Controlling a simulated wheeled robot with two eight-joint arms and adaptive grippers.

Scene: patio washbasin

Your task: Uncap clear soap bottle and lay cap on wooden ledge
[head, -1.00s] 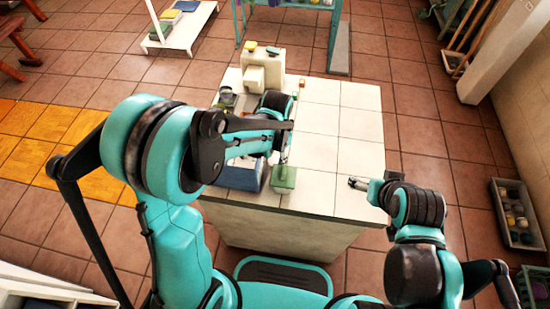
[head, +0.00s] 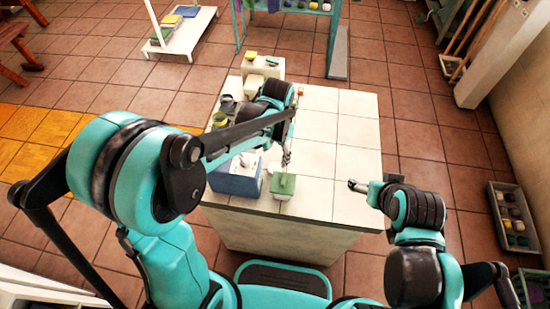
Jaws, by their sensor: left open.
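My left gripper (head: 287,158) is small and dark in the head view. It points down over the white tiled counter (head: 355,134), just behind a green box-like item (head: 283,187) with a small piece on top. The gripper is open, and I see nothing held between its fingers. My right gripper (head: 357,185) hangs at the counter's right front edge, apart from the items; its fingers are too small to read. I cannot clearly make out a clear soap bottle, its cap or a wooden ledge. My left arm hides part of the counter's left side.
A blue box (head: 236,181) with a pale top stands left of the green item. Dark round containers (head: 227,103) line the left edge. A pale block with a yellow item (head: 251,55) stands at the back. The counter's right half is clear.

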